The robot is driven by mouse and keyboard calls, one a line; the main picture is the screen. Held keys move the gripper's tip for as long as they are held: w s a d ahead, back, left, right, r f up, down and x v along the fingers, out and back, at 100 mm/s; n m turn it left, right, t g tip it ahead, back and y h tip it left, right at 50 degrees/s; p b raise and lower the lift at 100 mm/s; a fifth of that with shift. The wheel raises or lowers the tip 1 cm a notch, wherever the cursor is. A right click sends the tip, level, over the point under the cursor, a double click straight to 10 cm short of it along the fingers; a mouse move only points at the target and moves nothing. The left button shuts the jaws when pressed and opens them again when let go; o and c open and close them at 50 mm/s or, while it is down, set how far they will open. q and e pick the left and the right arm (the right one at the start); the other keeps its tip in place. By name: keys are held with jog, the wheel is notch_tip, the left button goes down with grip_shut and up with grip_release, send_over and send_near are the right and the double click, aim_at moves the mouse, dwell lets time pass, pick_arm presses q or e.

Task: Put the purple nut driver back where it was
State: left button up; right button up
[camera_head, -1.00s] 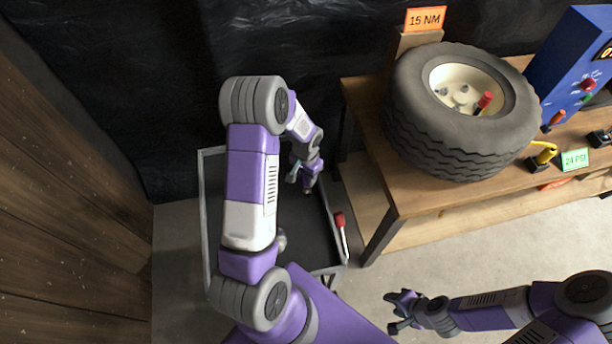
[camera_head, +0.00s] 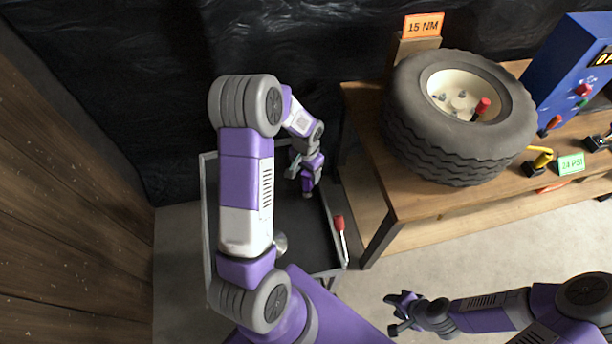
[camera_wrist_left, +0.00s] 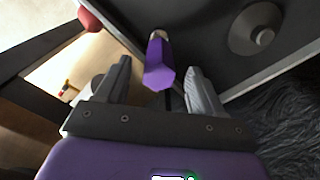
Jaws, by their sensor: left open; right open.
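The purple nut driver (camera_wrist_left: 159,66) shows in the left wrist view, its handle between the two spread fingers of my left gripper (camera_wrist_left: 160,74). The fingers appear apart from the handle. I cannot tell whether it rests on the cart's surface. In the head view my left gripper (camera_head: 303,184) is over the black cart tray (camera_head: 312,240), pointing down, and I cannot make out the driver there. My right gripper (camera_head: 401,312) is open and empty above the floor at the lower right.
A red-handled tool (camera_head: 340,230) lies at the cart's right edge. A round metal piece (camera_wrist_left: 256,28) sits on the dark surface. The wooden bench (camera_head: 420,198) stands close right, carrying a tire (camera_head: 450,140), a blue box (camera_head: 570,65) and an orange 15 NM sign (camera_head: 424,26).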

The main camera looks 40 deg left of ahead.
pick_arm(q)
notch_tip(320, 180, up, 7)
jog(key=shift+r+p, duration=0.15)
jog(key=shift+p, duration=0.75)
jog(key=s+d+f+h, duration=0.1)
jog(key=s+d+f, duration=0.2)
jog(key=d+f, duration=0.2)
jog(key=s+d+f+n+h, duration=0.1)
jog(key=s+d+f, duration=0.2)
jog(key=d, duration=0.6)
jog(key=s+d+f+h, duration=0.1)
jog(key=s+d+f, duration=0.2)
jog(key=d+f, duration=0.3)
jog(key=shift+s+d+f+n+h, duration=0.25)
jog(key=shift+d+f+n+h, duration=0.15)
jog(key=shift+f, duration=0.15)
jog(key=shift+n+t, duration=0.3)
jog(key=shift+n, duration=0.3)
jog(key=s+d, duration=0.1)
jog(key=s+d+f, duration=0.1)
jog(key=s, duration=0.1)
jog(key=s+d, duration=0.1)
jog(key=shift+s+d+f, duration=0.25)
jog(key=shift+d, duration=0.15)
jog(key=shift+r, duration=0.1)
jog(key=shift+r+p, duration=1.25)
jog(key=shift+p, duration=0.05)
